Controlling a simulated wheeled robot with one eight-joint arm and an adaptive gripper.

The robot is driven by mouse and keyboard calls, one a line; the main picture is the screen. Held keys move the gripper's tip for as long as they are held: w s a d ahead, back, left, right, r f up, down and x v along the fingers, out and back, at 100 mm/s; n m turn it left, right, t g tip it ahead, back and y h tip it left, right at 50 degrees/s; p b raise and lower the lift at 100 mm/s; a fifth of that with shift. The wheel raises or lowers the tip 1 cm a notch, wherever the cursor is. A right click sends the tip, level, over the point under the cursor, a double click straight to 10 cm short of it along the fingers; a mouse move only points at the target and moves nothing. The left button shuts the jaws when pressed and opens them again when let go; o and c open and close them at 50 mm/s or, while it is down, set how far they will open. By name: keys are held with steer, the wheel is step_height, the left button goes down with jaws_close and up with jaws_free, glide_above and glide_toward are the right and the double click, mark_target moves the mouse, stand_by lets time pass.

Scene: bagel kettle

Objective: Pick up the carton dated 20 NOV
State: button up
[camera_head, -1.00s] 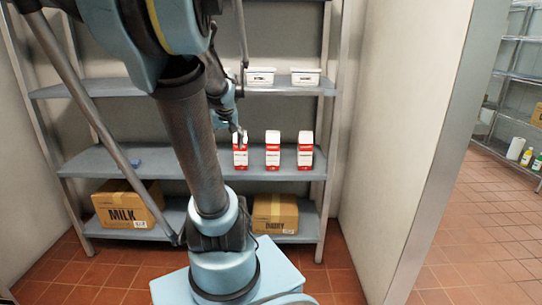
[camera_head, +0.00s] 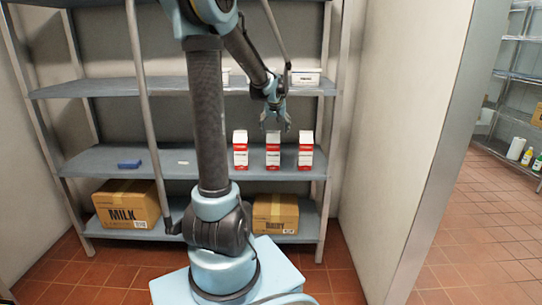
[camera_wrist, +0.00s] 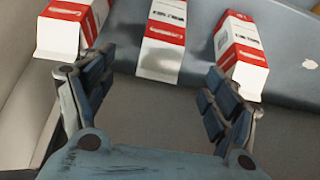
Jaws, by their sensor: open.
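Three red-and-white cartons stand in a row on the middle shelf: a left carton (camera_head: 240,151), a middle carton (camera_head: 273,151) and a right carton (camera_head: 305,151). Their dates are too small to read. In the wrist view the left carton (camera_wrist: 72,28), middle carton (camera_wrist: 163,40) and right carton (camera_wrist: 240,48) appear beyond the fingers. My gripper (camera_head: 276,125) is open and empty, above and in front of the middle carton. In the wrist view the middle carton lies between the lines of my open fingers (camera_wrist: 158,92), and none of the cartons is held.
The shelf above holds white tubs (camera_head: 306,77). A blue item (camera_head: 129,164) and a small white item (camera_head: 183,162) lie left on the middle shelf (camera_head: 110,160). Cardboard boxes stand below, one marked MILK (camera_head: 126,204), another (camera_head: 275,214) at right. A wall (camera_head: 390,140) stands at right.

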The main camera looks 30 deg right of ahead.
mark_target(274, 140)
steer(key=x, duration=0.9)
steer(key=shift+w+f, duration=0.15)
steer(key=shift+f, duration=0.1)
steer(key=shift+w+x, duration=0.25)
steer(key=shift+x, duration=2.45)
steer(key=shift+a+r, duration=0.1)
steer(key=shift+a, duration=0.05)
jaws_close()
